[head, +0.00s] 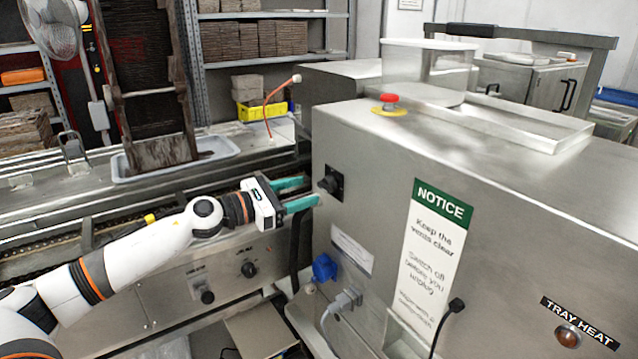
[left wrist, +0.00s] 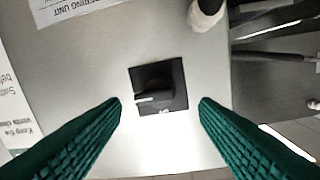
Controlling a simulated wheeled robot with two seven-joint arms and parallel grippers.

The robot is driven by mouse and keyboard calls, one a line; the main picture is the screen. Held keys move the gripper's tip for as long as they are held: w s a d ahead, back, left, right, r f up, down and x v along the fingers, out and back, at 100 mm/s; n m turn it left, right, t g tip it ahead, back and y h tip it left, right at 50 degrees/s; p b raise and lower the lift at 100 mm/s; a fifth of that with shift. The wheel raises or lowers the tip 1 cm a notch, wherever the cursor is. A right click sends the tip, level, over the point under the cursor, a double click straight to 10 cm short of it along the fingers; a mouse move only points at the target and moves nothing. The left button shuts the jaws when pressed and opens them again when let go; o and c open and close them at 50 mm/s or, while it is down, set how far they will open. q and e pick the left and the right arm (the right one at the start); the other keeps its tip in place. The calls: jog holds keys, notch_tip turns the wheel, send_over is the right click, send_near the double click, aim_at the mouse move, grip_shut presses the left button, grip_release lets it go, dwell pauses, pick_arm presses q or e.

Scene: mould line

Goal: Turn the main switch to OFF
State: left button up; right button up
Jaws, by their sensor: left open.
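The main switch (head: 331,183) is a black rotary knob on a black square plate, on the left end face of the steel machine. In the left wrist view the switch (left wrist: 158,88) lies between and beyond my fingertips, its pale pointer line facing left in that picture. My left gripper (head: 305,192) is open, its green fingers directed at the switch from the left and apart from it. The fingers also show in the left wrist view (left wrist: 160,102) with nothing between them. The small lettering on the plate is too blurred to read. My right gripper is not in view.
A red emergency button (head: 389,99) on a yellow base sits on the machine top. A blue socket (head: 324,267) and a grey plug (head: 346,301) with cable are below the switch. A notice (head: 432,245) covers the front. The conveyor (head: 60,215) runs along the left.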

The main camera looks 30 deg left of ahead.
aim_at(321, 185)
pick_arm(q)
jog(key=x, duration=0.1)
jog(key=p+x, duration=0.1)
jog(key=x, duration=0.1)
jog(key=shift+w+d+r+p, duration=0.1)
jog(key=shift+r+p, duration=0.15)
jog(key=shift+p, duration=0.15)
jog(key=shift+p+x, duration=0.35)
jog(key=shift+x, duration=0.55)
jog(key=shift+f, duration=0.2)
jog(key=shift+r, duration=0.15)
jog(key=c, duration=0.8)
